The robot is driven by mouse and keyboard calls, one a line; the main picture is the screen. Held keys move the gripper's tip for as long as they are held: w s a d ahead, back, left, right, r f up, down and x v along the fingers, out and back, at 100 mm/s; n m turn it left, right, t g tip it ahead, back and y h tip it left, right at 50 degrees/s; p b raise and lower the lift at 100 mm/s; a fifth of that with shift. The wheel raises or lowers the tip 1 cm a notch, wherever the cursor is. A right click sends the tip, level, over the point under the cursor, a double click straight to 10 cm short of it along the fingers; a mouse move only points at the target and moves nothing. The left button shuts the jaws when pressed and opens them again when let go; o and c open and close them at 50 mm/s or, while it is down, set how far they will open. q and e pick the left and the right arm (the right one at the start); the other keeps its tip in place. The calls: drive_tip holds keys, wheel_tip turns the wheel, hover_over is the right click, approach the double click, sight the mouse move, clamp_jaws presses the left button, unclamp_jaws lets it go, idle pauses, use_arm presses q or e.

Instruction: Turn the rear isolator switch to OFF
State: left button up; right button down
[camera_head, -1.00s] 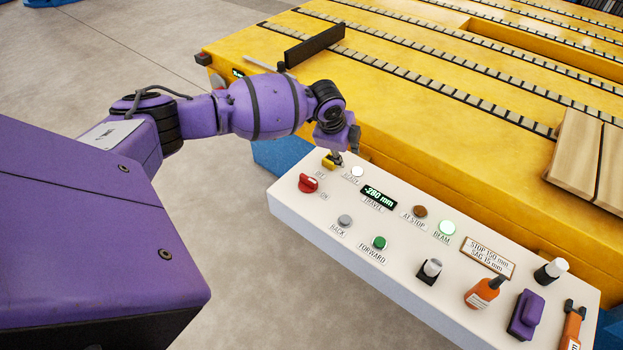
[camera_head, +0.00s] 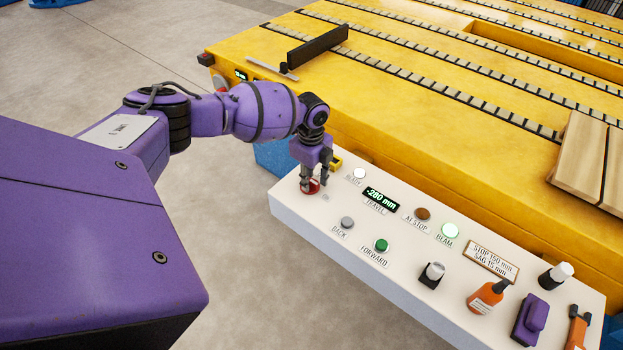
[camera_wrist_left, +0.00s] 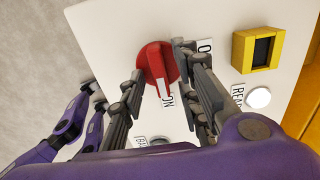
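The red rotary switch (camera_head: 311,186) is at the left end of the white control panel (camera_head: 300,214). In the left wrist view its round red knob (camera_wrist_left: 153,62) has a white mark pointing at the ON label (camera_wrist_left: 168,101); the other label is mostly hidden by a finger. My left gripper (camera_head: 315,187) is down over it, with one finger (camera_wrist_left: 138,88) on each side of the knob. The fingers stand apart; I cannot tell whether they touch it. My right gripper (camera_wrist_left: 93,97) seems to show small at the left of the wrist view, its opening unclear.
A yellow block with a dark window (camera_wrist_left: 258,50) and a white lamp (camera_head: 359,174) are close behind the switch. Grey (camera_head: 347,223) and green (camera_head: 382,245) buttons are to the right. The yellow machine (camera_head: 400,150) lies behind the panel. Floor is open in front.

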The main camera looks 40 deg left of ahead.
use_arm(q)
drive_tip(key=shift+f, duration=0.1)
clamp_jaws()
